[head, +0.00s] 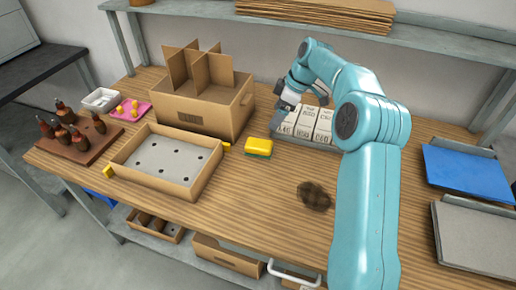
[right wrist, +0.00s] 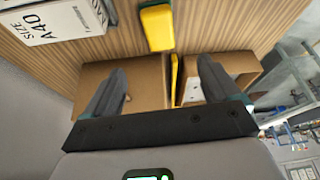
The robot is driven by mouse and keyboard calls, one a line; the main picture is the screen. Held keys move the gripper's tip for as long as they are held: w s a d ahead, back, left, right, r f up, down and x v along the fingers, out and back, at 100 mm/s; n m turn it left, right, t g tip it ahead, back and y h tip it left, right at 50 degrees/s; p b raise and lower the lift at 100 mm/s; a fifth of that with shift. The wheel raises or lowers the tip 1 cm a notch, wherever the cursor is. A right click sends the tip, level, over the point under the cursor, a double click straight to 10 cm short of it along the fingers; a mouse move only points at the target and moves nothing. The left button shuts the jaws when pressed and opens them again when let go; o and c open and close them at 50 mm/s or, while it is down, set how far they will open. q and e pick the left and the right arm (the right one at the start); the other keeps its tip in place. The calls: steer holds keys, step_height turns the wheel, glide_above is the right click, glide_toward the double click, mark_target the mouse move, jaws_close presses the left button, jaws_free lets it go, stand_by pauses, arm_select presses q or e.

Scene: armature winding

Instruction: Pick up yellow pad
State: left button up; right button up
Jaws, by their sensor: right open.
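The yellow pad (head: 258,146), with a green underside, lies on the wooden bench between the divided cardboard box and the white cartons. It also shows in the right wrist view (right wrist: 157,27), at the top centre, beyond my fingertips. My right gripper (head: 284,108) is above the bench near the white cartons, behind and to the right of the pad. In the right wrist view my right gripper (right wrist: 160,68) has its two fingers wide apart with nothing held between them. My left gripper is not in view.
A divided cardboard box (head: 205,104) and a shallow tray with holes (head: 135,152) stand left of the pad. White labelled cartons (head: 306,124) are close by on the right. A dark brown fuzzy lump (head: 314,195) lies in front. Bench space around the pad's front is clear.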

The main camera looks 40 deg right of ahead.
glide_above(259, 143)
steer(key=s, duration=0.2)
steer(key=f, duration=0.8)
steer(key=shift+s+d+f, duration=0.2)
steer(key=shift+d+f, duration=0.05)
steer(key=shift+d, duration=0.15)
steer(key=shift+f, duration=0.2)
steer(key=x, duration=0.2)
steer(key=p+x, duration=0.1)
steer(key=x, duration=0.1)
steer(key=shift+w+d+f, duration=0.15)
steer(key=shift+w+f, duration=0.2)
steer(key=shift+s, duration=0.15)
steer(key=shift+c, duration=0.3)
steer(key=c, duration=1)
steer(key=shift+c, duration=0.4)
steer(key=shift+r, duration=0.1)
